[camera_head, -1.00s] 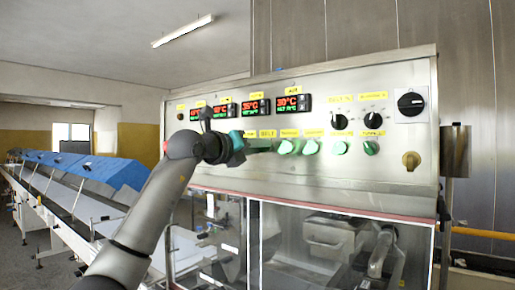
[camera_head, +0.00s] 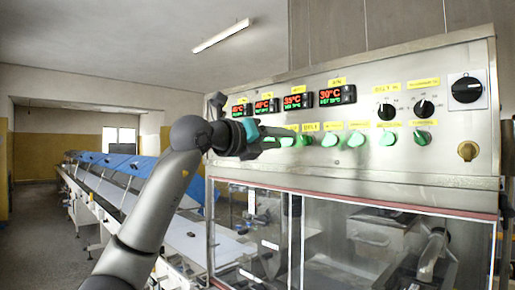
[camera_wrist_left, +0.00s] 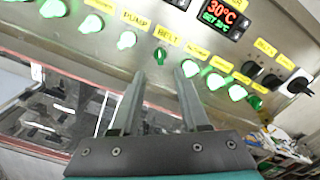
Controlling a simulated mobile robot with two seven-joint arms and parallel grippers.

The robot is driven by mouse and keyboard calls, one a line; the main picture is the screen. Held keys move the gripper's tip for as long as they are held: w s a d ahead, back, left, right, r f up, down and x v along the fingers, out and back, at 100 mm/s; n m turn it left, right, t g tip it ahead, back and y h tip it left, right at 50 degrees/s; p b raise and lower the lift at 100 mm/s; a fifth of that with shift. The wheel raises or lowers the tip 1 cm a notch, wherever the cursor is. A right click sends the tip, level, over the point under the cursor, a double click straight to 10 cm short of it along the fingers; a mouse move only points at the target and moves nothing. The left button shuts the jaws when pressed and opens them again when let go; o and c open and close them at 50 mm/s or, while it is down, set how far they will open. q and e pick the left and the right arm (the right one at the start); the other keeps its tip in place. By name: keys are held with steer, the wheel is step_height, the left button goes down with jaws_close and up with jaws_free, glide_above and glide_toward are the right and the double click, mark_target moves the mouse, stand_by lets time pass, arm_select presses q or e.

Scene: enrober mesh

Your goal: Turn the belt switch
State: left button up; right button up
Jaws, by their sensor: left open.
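The belt switch (camera_wrist_left: 160,56) is a small green-lit knob under the yellow BELT label (camera_wrist_left: 168,35) in the left wrist view. It looks turned upright, unlike the round, brighter knobs beside it. In the head view the BELT label (camera_head: 309,127) is on the control panel (camera_head: 385,165), just right of my left gripper. My left gripper (camera_head: 274,142) points at the panel from the left. In the left wrist view its two fingers (camera_wrist_left: 160,74) are apart and empty, with the belt switch just beyond and between the tips. I see no contact. My right gripper is not in view.
Several green-lit knobs and black dials (camera_head: 424,108) line the panel, under red and green temperature displays (camera_head: 330,95). A clear-windowed enclosure (camera_head: 330,235) lies below. A long conveyor line with blue covers (camera_head: 135,172) runs off at the left.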

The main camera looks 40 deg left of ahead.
arm_select(q)
steer(key=s+b, duration=0.1)
steer(key=s, duration=0.6)
steer(key=shift+a+b, duration=0.25)
steer(key=shift+b, duration=0.1)
